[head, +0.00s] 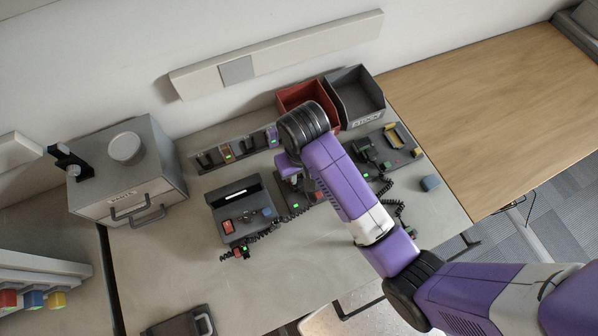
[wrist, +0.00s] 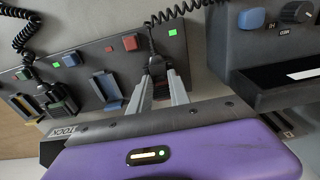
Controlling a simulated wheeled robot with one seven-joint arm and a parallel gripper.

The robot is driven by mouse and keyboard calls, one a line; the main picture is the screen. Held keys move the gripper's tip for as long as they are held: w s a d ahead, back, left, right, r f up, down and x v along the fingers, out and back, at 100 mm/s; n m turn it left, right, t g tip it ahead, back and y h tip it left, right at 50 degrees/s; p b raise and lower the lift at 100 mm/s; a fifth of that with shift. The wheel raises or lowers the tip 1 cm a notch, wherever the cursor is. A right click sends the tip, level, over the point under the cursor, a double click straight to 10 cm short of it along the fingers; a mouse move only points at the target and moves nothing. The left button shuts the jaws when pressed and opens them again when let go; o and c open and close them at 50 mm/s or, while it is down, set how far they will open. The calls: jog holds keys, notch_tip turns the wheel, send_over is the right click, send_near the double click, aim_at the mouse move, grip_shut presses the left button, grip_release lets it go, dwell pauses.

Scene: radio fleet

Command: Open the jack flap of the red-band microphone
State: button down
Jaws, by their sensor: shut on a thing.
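My gripper (wrist: 160,90) points down at the panel, its two pale fingers either side of a dark handset (wrist: 156,66) with a coiled cord. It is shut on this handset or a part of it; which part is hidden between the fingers. A red square (wrist: 129,43) and a green light (wrist: 172,32) sit on the panel beside it. I cannot make out a red band or the jack flap on the handset. In the head view my arm covers most of this spot, and the gripper (head: 290,168) shows only in part.
A radio box (head: 238,208) stands beside the gripper. Another handset (wrist: 62,100), a blue cradle (wrist: 103,86) and a yellow cradle (wrist: 25,106) are on the panels. A red bin (head: 297,95) and a grey bin (head: 356,105) stand behind. The wooden table (head: 480,110) is clear.

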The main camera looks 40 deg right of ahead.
aim_at(300, 179)
jog(key=t, duration=0.1)
jog(key=s+t+b, duration=0.1)
jog(key=t, duration=0.1)
jog(key=shift+s+a+t+h, duration=0.2)
jog(key=shift+s+t+h, duration=0.1)
jog(key=shift+t, duration=0.1)
jog(key=t+b, duration=0.1)
jog(key=b, duration=0.1)
jog(key=s+t+b, duration=0.1)
jog(key=t+b, duration=0.1)
jog(key=shift+a+f+h+b, duration=0.1)
jog(key=shift+f+h+b, duration=0.1)
jog(key=shift+h+b, duration=0.15)
jog(key=t+b, duration=0.2)
jog(key=b, duration=0.2)
jog(key=s+t+h+b, duration=0.1)
jog(key=t+b, duration=0.1)
jog(key=b, duration=0.1)
jog(key=shift+s+a+f+b, duration=0.1)
jog(key=shift+f+b, duration=0.1)
jog(key=shift+b, duration=0.2)
jog(key=t+b, duration=0.1)
jog(key=b, duration=0.1)
jog(key=t+b, duration=0.1)
jog(key=b, duration=0.2)
jog(key=shift+s+t, duration=0.25)
jog(key=shift+t, duration=0.05)
jog(key=shift+s+t+h+b, duration=0.2)
jog(key=shift+t+b, duration=0.5)
jog(key=shift+b, duration=1.3)
